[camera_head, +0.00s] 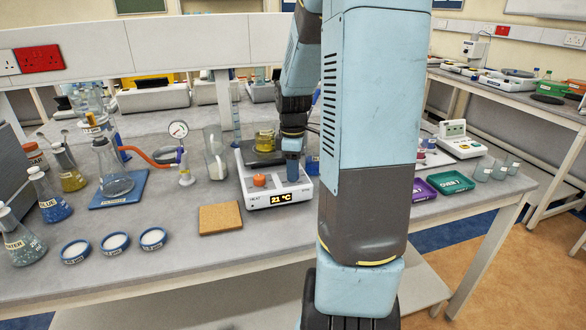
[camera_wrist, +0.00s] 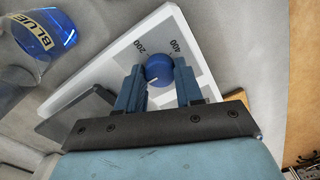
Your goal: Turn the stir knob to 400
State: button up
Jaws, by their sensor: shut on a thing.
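The white hotplate stirrer (camera_head: 247,196) stands on the bench, its display (camera_head: 281,198) reading 21 °C. An orange knob (camera_head: 259,180) sits at its front left. My gripper (camera_head: 292,172) reaches down over its front right and hides the stir knob in the head view. In the wrist view, the blue stir knob (camera_wrist: 158,68) sits between the fingers of my gripper (camera_wrist: 159,75), which is shut on it. The marks 200 and 400 show beside the knob on a grey panel (camera_wrist: 190,48). A white pointer line shows on the knob, directed away from both marks.
A beaker of yellow liquid (camera_head: 265,141) stands on the stirrer's plate. A cork mat (camera_head: 220,218) lies in front at the left. A gauge with a red hose (camera_head: 180,150) and flasks stand further left. Purple (camera_head: 422,190) and green (camera_head: 450,182) trays lie right.

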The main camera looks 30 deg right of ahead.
jog(key=shift+c, duration=0.8)
